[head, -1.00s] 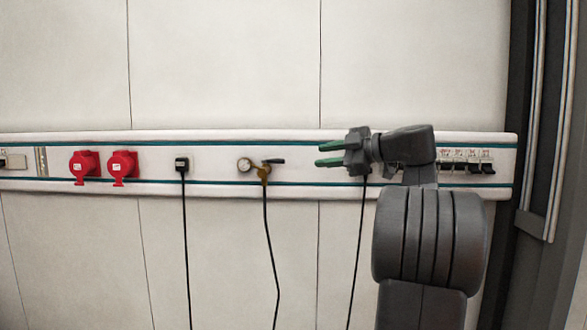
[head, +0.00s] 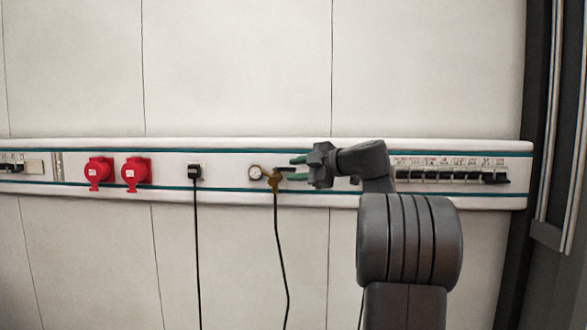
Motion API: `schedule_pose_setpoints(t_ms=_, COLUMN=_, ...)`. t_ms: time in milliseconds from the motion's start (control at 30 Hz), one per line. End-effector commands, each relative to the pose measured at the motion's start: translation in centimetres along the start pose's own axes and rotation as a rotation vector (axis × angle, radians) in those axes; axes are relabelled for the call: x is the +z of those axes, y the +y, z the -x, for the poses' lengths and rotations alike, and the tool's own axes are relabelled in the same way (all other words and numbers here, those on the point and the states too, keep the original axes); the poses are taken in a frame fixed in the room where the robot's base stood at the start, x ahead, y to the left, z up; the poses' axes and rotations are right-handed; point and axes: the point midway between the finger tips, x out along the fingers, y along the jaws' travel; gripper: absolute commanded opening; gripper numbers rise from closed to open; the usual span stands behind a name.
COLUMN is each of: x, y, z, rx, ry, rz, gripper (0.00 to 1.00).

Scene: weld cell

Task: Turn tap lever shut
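The brass tap (head: 276,181) sits on the white wall rail, with a black hose hanging from it. Its dark lever (head: 285,169) points to the right, roughly level. My gripper (head: 298,169) is at the right of the tap, with its green fingers pointing left. One finger shows above the lever and one below, with a gap between them. The lever's end lies in or in front of that gap; I cannot tell whether a finger touches it.
A round gauge (head: 255,172) is just left of the tap. A black plug (head: 195,171) with a cable and two red sockets (head: 136,172) are further left. A row of black switches (head: 445,176) is on the rail right of my arm.

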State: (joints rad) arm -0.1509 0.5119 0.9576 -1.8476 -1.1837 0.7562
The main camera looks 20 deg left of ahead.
Motion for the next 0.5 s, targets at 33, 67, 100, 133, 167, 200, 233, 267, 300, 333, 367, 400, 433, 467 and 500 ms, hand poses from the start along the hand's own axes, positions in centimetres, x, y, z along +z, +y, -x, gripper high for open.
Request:
schedule_pose_setpoints(t_ms=33, x=-0.08, y=0.06, z=-0.55, rx=-0.001, ry=0.001, rz=0.001, gripper=0.33)
schedule_pose_setpoints(t_ms=67, x=-0.10, y=0.05, z=-0.80, rx=-0.001, ry=0.001, rz=0.001, gripper=0.33)
schedule_pose_setpoints(t_ms=100, x=-0.10, y=0.03, z=-1.07, rx=-0.001, ry=0.001, rz=0.001, gripper=0.33)
schedule_pose_setpoints(t_ms=133, x=-0.09, y=0.03, z=-1.22, rx=-0.001, ry=0.001, rz=0.001, gripper=0.33)
schedule_pose_setpoints(t_ms=167, x=-0.07, y=0.02, z=-1.33, rx=0.000, ry=0.001, rz=0.001, gripper=0.33)
schedule_pose_setpoints(t_ms=200, x=-0.04, y=0.02, z=-1.43, rx=0.000, ry=0.000, rz=0.001, gripper=0.33)
schedule_pose_setpoints(t_ms=233, x=-0.03, y=0.01, z=-1.48, rx=0.000, ry=0.000, rz=0.001, gripper=0.33)
schedule_pose_setpoints(t_ms=267, x=-0.02, y=0.01, z=-1.50, rx=0.000, ry=0.000, rz=0.001, gripper=0.33)
schedule_pose_setpoints(t_ms=300, x=-0.01, y=0.01, z=-1.51, rx=0.000, ry=0.000, rz=0.000, gripper=0.33)
schedule_pose_setpoints(t_ms=333, x=-0.01, y=0.01, z=-1.51, rx=0.001, ry=0.000, rz=0.000, gripper=0.33)
schedule_pose_setpoints(t_ms=367, x=-0.01, y=0.01, z=-1.50, rx=0.001, ry=0.000, rz=0.000, gripper=0.33)
schedule_pose_setpoints(t_ms=400, x=-0.01, y=0.00, z=-1.50, rx=0.001, ry=0.000, rz=0.000, gripper=0.33)
schedule_pose_setpoints(t_ms=433, x=-0.01, y=0.00, z=-1.49, rx=0.000, ry=0.000, rz=0.000, gripper=0.33)
schedule_pose_setpoints(t_ms=467, x=-0.01, y=0.00, z=-1.49, rx=0.000, ry=0.000, rz=0.000, gripper=0.33)
schedule_pose_setpoints(t_ms=500, x=-0.01, y=0.00, z=-1.48, rx=0.000, ry=0.000, rz=0.000, gripper=0.25)
